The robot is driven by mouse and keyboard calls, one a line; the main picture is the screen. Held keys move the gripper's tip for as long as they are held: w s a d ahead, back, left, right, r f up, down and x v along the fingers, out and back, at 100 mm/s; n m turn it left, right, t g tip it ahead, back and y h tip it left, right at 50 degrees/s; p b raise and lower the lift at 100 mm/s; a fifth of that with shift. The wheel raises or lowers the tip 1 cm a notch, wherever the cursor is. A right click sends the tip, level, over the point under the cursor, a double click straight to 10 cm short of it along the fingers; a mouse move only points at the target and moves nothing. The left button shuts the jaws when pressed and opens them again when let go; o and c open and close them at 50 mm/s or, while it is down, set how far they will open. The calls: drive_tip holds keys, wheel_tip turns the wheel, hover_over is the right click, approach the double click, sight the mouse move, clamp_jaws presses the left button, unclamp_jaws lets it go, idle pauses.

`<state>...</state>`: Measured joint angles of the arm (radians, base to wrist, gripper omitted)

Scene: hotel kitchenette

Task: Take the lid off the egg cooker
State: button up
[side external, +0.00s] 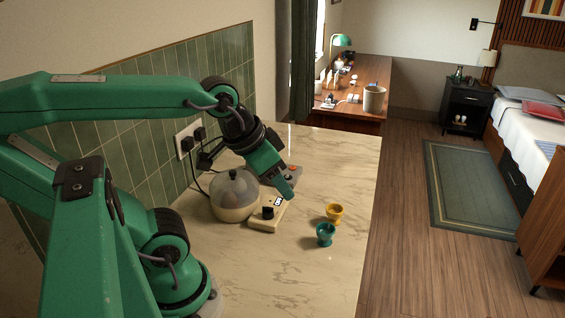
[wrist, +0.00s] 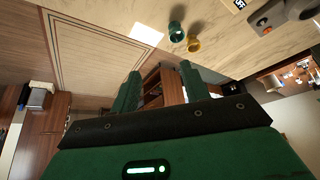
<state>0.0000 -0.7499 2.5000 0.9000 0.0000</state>
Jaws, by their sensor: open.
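The egg cooker (side external: 266,215) stands on the marble counter near the tiled wall, with a cream control base, a dark dial and a small display. Its rounded smoky lid (side external: 232,189) with a dark knob on top sits on it. My gripper (side external: 287,194) is just right of the lid, above the control base, pointing down and to the right, apart from the lid. In the wrist view my gripper (wrist: 160,72) has its two green fingers spread with nothing between them. The lid does not show in the wrist view; part of the display shows at its top edge.
A teal egg cup (side external: 325,235) and a yellow egg cup (side external: 334,213) stand right of the cooker. A grey appliance with an orange button (side external: 292,168) is behind my gripper. Plugs and cords hang at the wall socket (side external: 188,140). The front counter is clear.

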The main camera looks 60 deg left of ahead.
drive_tip(key=n+g, duration=0.5)
drive_tip(key=n, duration=0.1)
approach(232, 171)
drive_tip(key=shift+w+d+f, duration=0.4)
drive_tip(key=shift+d+f, duration=0.1)
drive_tip(key=shift+s+a+f+g, duration=0.2)
drive_tip(key=shift+s+a+g, duration=0.1)
drive_tip(key=shift+a, duration=0.15)
drive_tip(key=shift+w+f, duration=0.1)
drive_tip(key=shift+f, duration=1.2)
drive_tip(key=shift+f, duration=0.1)
drive_tip(key=shift+f, duration=2.5)
drive_tip(key=shift+c, duration=0.3)
